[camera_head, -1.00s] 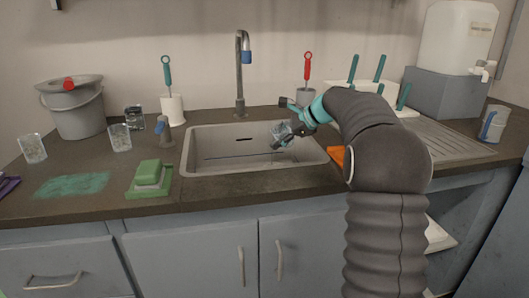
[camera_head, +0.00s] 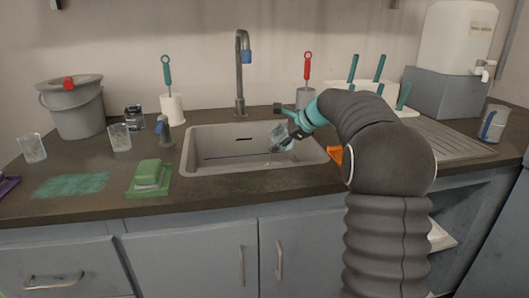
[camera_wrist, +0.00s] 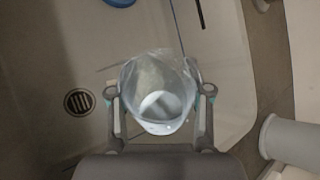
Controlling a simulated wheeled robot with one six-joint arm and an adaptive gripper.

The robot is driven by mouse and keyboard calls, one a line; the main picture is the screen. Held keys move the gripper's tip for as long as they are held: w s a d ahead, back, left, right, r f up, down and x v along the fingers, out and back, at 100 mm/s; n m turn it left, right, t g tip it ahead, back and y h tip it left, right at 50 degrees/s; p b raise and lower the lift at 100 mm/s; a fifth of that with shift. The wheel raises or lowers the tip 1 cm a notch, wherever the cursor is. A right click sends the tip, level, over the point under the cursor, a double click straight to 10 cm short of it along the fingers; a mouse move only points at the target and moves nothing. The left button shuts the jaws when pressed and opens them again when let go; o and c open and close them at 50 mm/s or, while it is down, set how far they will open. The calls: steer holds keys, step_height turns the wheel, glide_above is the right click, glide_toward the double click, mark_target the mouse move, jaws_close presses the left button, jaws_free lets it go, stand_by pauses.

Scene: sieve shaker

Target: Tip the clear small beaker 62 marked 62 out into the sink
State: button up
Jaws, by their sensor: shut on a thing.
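My gripper (camera_head: 291,136) is over the right part of the sink (camera_head: 200,160), shut on a clear small beaker (camera_head: 280,138). The beaker is tilted with its mouth toward the lower left in the head view, and a thin pale streak shows below it. In the wrist view the beaker (camera_wrist: 158,92) sits between both fingers, with something whitish in it. The sink's drain (camera_wrist: 79,102) shows to the left of the beaker there. I cannot read a mark on the beaker.
Two more clear beakers (camera_head: 120,137) (camera_head: 33,148) and a dark-topped glass (camera_head: 134,118) stand on the left counter. A grey cup (camera_head: 306,96) with a red brush stands behind.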

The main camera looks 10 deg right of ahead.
mark_target(273, 131)
steer(key=shift+r+n+t+h+b, duration=0.3)
steer(key=shift+n+h+b, duration=0.1)
steer(key=shift+b, duration=0.5)
steer(key=shift+r+n+t+h+b, duration=0.45)
steer(key=shift+h+b, duration=0.35)
steer(key=shift+b, duration=1)
steer(key=shift+r+n+t+h+b, duration=0.3)
steer(key=shift+n+t+h+b, duration=0.35)
steer(key=shift+b, duration=1.15)
stand_by(0.5)
steer(key=shift+s+a+r+n+h+b, duration=0.35)
steer(key=shift+a+h+b, duration=0.25)
steer(key=shift+h, duration=0.15)
stand_by(0.7)
steer(key=shift+r+n+t+h+b, duration=0.25)
steer(key=shift+n+t+h+b, duration=0.1)
steer(key=shift+t+h+b, duration=0.2)
stand_by(0.7)
